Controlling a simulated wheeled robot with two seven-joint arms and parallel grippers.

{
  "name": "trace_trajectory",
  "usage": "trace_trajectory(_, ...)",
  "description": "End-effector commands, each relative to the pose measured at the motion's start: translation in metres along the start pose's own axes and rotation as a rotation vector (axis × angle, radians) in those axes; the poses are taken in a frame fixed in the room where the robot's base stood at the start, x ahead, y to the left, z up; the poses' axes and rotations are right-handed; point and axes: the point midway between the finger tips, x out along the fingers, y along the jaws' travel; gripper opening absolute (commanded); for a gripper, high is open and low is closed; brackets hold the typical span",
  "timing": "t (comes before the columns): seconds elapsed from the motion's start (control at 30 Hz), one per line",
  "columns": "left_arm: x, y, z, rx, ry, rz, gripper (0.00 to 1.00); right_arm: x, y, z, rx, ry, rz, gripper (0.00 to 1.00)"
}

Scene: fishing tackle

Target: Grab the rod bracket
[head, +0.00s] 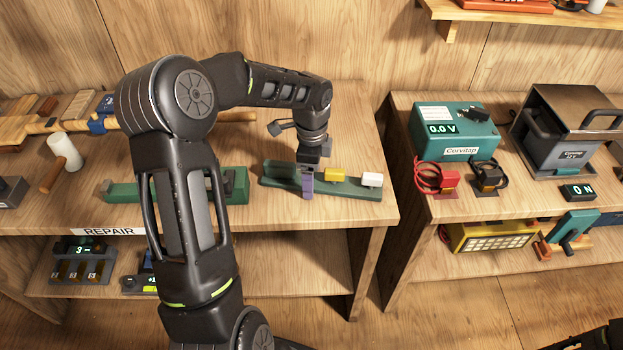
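My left arm reaches over the wooden bench, and its gripper (309,160) points down at a long green holder (345,187). A purple upright piece (308,183) is directly below the fingers. A yellow block (335,174) and a white block (372,179) sit on the holder to its right. I cannot tell which piece is the rod bracket. The fingers are small and partly hidden, so I cannot tell whether they are open or touch the purple piece. My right gripper is not in view.
Another green fixture (123,191) stands to the left, partly behind my arm. A white-headed mallet (64,152) lies farther left. A gap separates this bench from the right one, which holds a teal meter (455,133) and a grey box (565,135). The bench's front right corner is clear.

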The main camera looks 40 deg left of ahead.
Motion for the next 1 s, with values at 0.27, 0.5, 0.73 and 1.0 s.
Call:
trace_trajectory(0.27, -0.0001, 0.0, 0.0, 0.0, 0.0, 0.0, 0.52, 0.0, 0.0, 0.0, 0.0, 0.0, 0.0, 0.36)
trace_trajectory(0.5, -0.0001, 0.0, 0.0, 0.0, 0.0, 0.0, 0.33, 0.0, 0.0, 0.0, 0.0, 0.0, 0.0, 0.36)
trace_trajectory(0.73, -0.0001, -0.0001, 0.0, 0.0, 0.0, 0.0, 0.14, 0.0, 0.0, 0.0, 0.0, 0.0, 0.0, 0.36)
trace_trajectory(1.0, -0.0006, -0.0004, -0.0001, 0.0, 0.0, -0.001, 0.0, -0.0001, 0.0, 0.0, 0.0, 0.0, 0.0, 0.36)
